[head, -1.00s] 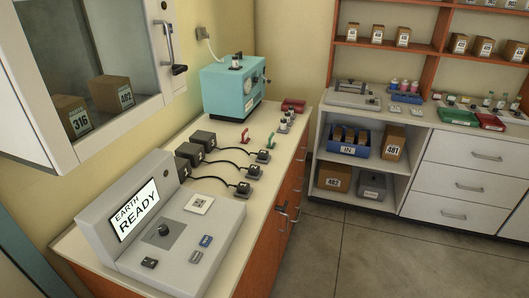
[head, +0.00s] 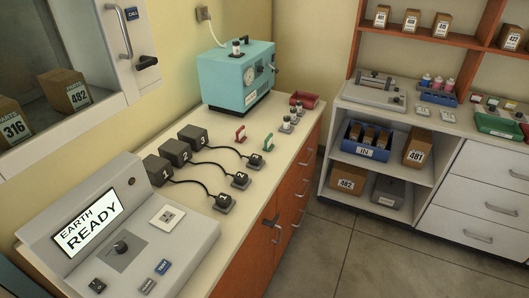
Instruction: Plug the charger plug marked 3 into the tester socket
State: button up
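Three dark charger blocks marked 1, 2 and 3 stand in a row on the counter in the head view. A black cable runs from the block marked 3 (head: 193,137) to a small dark plug (head: 255,161), the farthest of three plugs lying near the counter's front edge. The mark on this plug is too small to read surely. The grey tester (head: 196,249) stands at the near end, its tilted screen reading "EARTH READY". Its white socket plate (head: 167,217) shows no plug in it. My gripper is not in view.
The plug of block 2 (head: 241,180) and the plug of block 1 (head: 225,204) lie nearer. Red (head: 241,134) and green (head: 268,143) handle-like items lie beyond. A teal device (head: 239,77) stands at the back. Open floor (head: 373,256) lies right of the orange cabinets.

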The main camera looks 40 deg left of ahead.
aim_at(256, 159)
jog(key=z, duration=0.05)
jog(key=i, duration=2.5)
jog(key=u, duration=2.9)
